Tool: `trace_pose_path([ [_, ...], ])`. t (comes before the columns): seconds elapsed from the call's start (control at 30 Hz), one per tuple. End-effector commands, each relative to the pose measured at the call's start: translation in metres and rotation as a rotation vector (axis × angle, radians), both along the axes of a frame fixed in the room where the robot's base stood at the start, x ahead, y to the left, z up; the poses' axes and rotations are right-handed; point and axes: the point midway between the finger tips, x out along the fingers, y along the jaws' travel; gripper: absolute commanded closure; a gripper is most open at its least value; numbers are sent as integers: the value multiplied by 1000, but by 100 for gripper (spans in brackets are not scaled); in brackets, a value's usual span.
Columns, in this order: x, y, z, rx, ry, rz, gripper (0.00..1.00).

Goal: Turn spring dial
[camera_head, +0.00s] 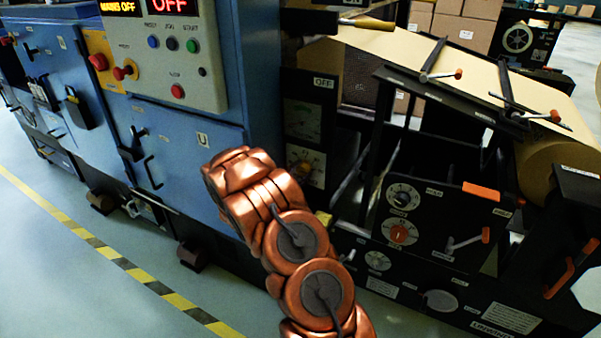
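Several dials show on the black machine at the right, and their labels are too small to read, so I cannot tell which is the spring dial. A dial with a white scale (403,196) sits above a red-centred dial (400,233) on the front panel. Another dial (303,165) sits on the narrow panel beside the blue cabinet, below a gauge and an OFF sign. My copper arm rises from the bottom centre and ends in front of the blue cabinet, left of these dials. My gripper's fingers are not visible; the arm's far end points away from me.
A crank with an orange handle (468,241) juts from the panel right of the dials. A large kraft paper roll (560,165) and sloping paper web lie at the right. The blue cabinet (190,160) stands left. Floor with yellow-black tape (110,255) is clear at lower left.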

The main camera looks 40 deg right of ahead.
Motion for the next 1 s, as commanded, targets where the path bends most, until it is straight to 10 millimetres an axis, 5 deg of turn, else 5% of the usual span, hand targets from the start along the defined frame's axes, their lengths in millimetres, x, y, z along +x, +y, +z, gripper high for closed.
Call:
trace_pose_path([
  [0.3, 0, 0, 0, 0, 0, 0, 89],
  [0.67, -1, 0, 0, -17, 66, -1, 89],
  [1.0, -1, 1, 1, -90, 315, -1, 89],
])
